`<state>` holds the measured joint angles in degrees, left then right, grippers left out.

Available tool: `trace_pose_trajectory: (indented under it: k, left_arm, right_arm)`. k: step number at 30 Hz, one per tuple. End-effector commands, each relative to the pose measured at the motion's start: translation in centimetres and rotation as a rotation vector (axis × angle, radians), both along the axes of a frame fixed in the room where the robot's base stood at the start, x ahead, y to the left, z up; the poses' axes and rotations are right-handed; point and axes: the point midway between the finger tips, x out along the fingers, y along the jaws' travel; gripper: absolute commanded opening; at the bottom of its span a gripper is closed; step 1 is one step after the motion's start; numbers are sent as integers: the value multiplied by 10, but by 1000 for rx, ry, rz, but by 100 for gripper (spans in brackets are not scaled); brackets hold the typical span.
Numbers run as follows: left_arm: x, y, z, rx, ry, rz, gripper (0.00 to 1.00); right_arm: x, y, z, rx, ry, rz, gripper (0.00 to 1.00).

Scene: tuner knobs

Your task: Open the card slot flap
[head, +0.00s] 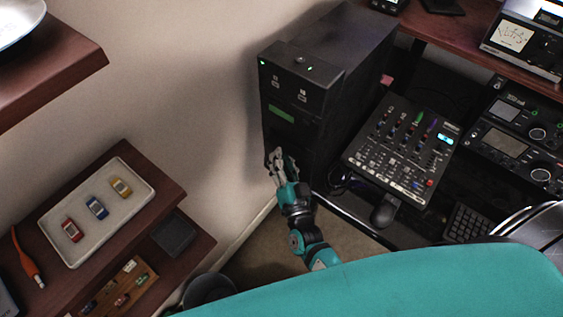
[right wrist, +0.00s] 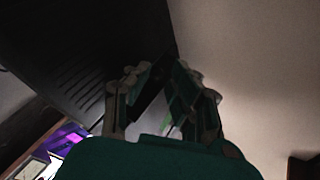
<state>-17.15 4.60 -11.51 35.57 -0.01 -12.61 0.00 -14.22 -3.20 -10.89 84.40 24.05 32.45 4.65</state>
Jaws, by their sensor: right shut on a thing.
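A tall black tower unit (head: 345,80) stands against the wall in the head view, with a green label or display on its front. My right gripper (head: 277,160) is at the lower part of that front. In the right wrist view its fingers (right wrist: 165,95) are closed around a dark, thin plate (right wrist: 150,96), which looks like the card slot flap. The fingers hide most of it in the head view, and I cannot tell how far it is swung out. The slot behind it is hidden. My left gripper is not in view.
A mixer (head: 402,150) with sliders stands right of the tower, with radio units (head: 510,135) beyond it. At left, a shelf holds a pale tray (head: 90,235) with several toy cars. The wall is close beside the tower; some floor shows below the gripper.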

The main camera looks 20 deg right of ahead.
Motion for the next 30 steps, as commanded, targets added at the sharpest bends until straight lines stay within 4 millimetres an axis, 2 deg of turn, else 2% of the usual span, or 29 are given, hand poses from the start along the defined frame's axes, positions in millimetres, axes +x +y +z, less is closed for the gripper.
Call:
trace_pose_trajectory:
  k: [1, 15, 16, 19, 30]
  left_arm:
    - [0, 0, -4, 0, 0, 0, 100]
    - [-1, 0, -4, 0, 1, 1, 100]
    - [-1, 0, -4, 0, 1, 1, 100]
    - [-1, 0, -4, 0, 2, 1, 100]
    - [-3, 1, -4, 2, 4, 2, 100]
  right_arm:
    - [-1, -5, -7, -7, 6, -6, 0]
    - [-1, -5, -5, -18, -5, -7, 0]
    - [-1, -5, -5, -18, -5, -7, 24]
    - [-1, -5, -4, -19, -7, -6, 37]
    - [-1, -2, -1, -20, -13, -4, 37]
